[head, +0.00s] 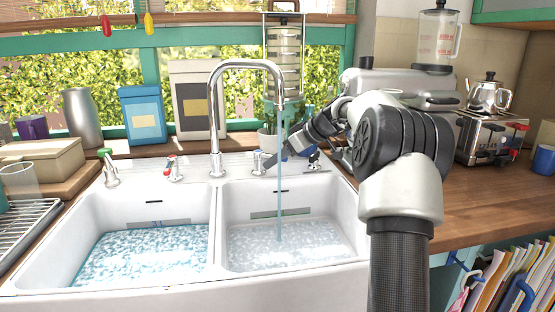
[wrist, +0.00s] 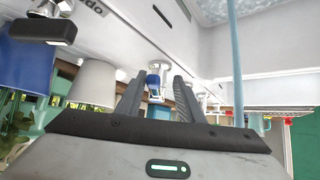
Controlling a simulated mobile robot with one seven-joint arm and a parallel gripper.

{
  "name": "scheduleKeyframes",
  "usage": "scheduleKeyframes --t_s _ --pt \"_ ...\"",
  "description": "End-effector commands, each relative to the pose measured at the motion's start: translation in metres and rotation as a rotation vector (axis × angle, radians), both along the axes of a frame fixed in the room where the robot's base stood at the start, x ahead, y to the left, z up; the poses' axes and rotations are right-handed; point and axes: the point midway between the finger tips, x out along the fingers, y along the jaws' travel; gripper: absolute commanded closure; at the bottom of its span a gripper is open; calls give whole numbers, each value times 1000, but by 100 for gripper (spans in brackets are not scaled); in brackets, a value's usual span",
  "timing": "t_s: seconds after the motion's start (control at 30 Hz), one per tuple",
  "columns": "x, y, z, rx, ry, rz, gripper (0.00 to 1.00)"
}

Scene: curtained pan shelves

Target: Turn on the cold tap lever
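The cold tap lever (head: 258,162), chrome with a blue mark, stands on the sink's back ledge right of the tall spout (head: 217,130). In the wrist view the blue-marked tap (wrist: 154,84) shows between my two grey fingers. My gripper (wrist: 157,95) is open, with a gap between the fingers; I cannot tell whether either finger touches the tap. In the head view my gripper (head: 283,156) reaches in from the right, close beside the lever and partly hidden by my arm. A water stream (head: 280,190) falls from the spout into the right basin.
A red-marked tap (head: 173,169) stands left of the spout, and a green-topped dispenser (head: 109,168) farther left. A potted plant (head: 268,143) stands behind the cold lever. Another chrome fitting (head: 314,161) is to its right. The wooden counter (head: 480,205) on the right has clear room.

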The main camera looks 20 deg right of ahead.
Motion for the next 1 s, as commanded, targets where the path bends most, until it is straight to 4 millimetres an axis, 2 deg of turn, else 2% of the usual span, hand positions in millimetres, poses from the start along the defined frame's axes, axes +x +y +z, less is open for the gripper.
scheduleKeyframes --t_s 1.0 --pt "-17 -13 20 -1 -1 -2 66"
